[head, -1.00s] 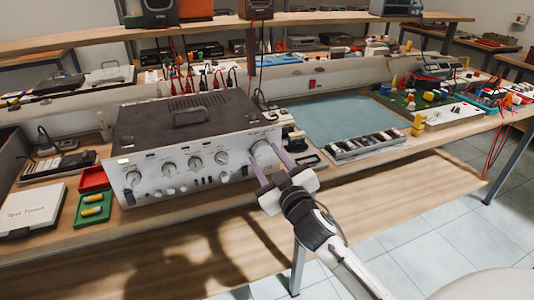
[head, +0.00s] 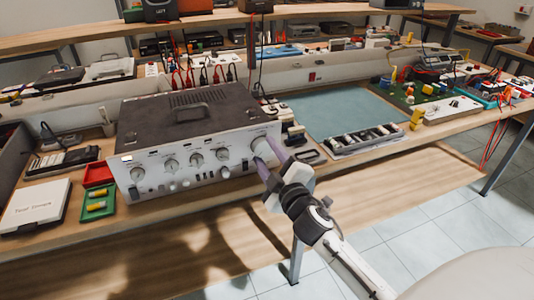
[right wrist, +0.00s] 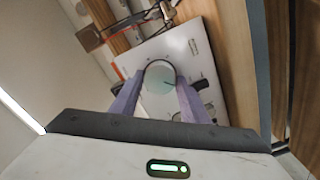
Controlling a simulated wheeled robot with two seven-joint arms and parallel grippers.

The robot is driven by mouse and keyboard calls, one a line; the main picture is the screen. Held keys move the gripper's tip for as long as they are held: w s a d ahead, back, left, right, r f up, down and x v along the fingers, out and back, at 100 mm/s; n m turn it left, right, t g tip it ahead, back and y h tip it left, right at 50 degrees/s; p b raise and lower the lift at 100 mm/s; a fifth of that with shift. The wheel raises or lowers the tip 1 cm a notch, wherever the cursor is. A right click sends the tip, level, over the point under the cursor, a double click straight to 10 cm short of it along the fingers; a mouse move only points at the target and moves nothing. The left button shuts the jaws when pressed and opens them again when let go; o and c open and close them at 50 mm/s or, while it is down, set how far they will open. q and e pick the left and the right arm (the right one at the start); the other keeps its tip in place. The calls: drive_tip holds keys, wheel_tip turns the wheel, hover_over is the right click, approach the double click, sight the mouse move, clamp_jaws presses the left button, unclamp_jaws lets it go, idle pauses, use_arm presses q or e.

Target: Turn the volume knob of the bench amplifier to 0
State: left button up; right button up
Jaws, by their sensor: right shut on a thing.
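The bench amplifier (head: 185,180) stands on the workbench, a silver-fronted box with a dark top and several knobs. Its large volume knob (head: 262,149) is at the right end of the front panel. The knob shows as a round pale disc with a dark line in the right wrist view (right wrist: 159,78). My right gripper (head: 267,152) has its purple fingers on either side of the knob and is shut on it. The fingers also show in the right wrist view (right wrist: 160,90). The panel's scale marks are too small to read. My left gripper is not in view.
A red tray (head: 98,173) and a green tray (head: 97,205) with yellow cylinders lie left of the amplifier. A grey compartment tray (head: 365,142) and a blue-green mat (head: 335,112) lie to its right. A shelf runs behind.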

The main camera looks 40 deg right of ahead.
idle(0.4)
drive_tip(key=o, duration=1.1)
drive_tip(key=shift+c, duration=0.2)
drive_tip(key=b+v, duration=0.1)
drive_tip(key=v, duration=0.9)
drive_tip(key=shift+s, duration=0.2)
drive_tip(key=shift+f, duration=0.1)
